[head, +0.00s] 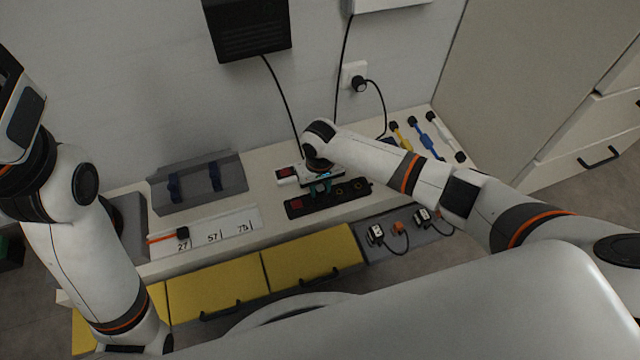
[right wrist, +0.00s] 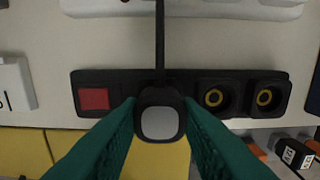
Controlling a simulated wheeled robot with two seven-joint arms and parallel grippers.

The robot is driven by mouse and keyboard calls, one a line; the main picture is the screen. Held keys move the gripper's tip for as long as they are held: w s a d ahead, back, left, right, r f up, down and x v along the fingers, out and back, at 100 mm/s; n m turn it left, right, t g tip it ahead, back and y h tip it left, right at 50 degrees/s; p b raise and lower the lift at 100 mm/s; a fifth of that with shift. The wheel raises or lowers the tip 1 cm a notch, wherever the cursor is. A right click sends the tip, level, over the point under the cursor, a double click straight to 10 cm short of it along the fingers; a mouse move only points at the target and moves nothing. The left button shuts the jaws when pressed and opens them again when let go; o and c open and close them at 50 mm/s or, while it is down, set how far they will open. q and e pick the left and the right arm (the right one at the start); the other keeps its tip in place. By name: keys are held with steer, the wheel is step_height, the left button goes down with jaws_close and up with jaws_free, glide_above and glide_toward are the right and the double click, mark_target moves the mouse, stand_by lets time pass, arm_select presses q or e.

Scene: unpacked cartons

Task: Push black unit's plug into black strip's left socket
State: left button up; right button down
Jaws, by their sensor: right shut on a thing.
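The black unit (head: 246,30) hangs on the wall at the top, and its cable runs down toward my right gripper. My right gripper (head: 322,186) is over the black strip (head: 350,192). In the right wrist view the green fingers of the right gripper (right wrist: 160,122) are shut on a black plug (right wrist: 160,97) with a grey back face. The plug overlaps the front edge of the black strip (right wrist: 125,80) and hides the left socket area. Two sockets with yellow rings show to its right. I cannot tell whether plug and strip touch. My left gripper is out of view.
A white strip (head: 287,172) lies behind the black one. Several coloured cables (head: 423,136) lie at the right. A grey rack (head: 198,186) and a numbered white board (head: 225,232) stand left. Yellow drawers (head: 215,287) and more plugs (head: 376,233) are in front.

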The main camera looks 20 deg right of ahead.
steer(key=shift+f, duration=0.3)
stand_by(0.4)
steer(key=c, duration=1)
jaws_free()
